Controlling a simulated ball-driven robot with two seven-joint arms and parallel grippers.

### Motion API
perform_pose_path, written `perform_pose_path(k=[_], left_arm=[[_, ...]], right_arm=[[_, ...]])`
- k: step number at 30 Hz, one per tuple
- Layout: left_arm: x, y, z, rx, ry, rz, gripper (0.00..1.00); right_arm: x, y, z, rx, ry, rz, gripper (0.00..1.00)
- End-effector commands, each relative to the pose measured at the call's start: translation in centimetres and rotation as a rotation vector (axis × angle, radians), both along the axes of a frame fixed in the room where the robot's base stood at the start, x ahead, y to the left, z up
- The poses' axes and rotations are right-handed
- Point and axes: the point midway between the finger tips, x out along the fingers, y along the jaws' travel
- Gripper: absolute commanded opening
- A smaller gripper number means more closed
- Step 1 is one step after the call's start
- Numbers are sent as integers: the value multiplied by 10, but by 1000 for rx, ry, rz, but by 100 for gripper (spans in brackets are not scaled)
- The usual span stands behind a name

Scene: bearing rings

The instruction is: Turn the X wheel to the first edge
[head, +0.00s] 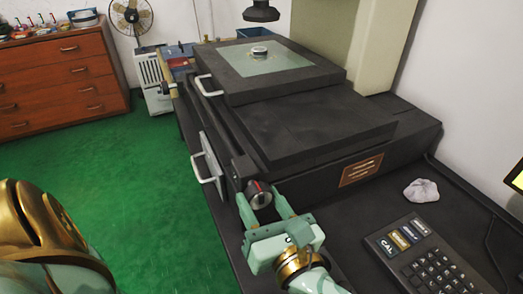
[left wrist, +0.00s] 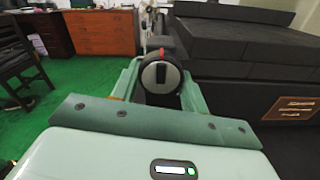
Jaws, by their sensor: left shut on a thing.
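The X wheel (head: 259,196) is a dark round knob with a pale face and a red mark, at the front left corner of the black measuring machine. My left gripper (head: 264,207) is shut on it, one finger on each side. A bearing ring (head: 259,51) lies on the glass stage (head: 285,64) under the lens (head: 261,11). My right gripper is not in view.
A keypad (head: 425,258) and a crumpled white cloth (head: 421,190) lie on the dark table right of my gripper. Light handles (head: 207,166) stick out on the machine's left side. Green floor lies open to the left, before a wooden drawer cabinet (head: 60,73).

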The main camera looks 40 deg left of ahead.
Motion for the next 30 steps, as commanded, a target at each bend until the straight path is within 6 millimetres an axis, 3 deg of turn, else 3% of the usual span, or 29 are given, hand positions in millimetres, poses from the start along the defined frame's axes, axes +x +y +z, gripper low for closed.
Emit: perform_pose_path(k=[7,16,17,19,30], left_arm=[[1,-1,-3,-90,-212,0,22],[1,-1,0,-102,-243,-1,22],[1,-1,0,-102,-243,-1,47],[1,-1,0,-102,-243,-1,66],[2,-2,0,-101,-242,1,66]], right_arm=[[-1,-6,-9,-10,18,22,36],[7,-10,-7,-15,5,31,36],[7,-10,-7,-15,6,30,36],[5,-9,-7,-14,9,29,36],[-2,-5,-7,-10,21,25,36]])
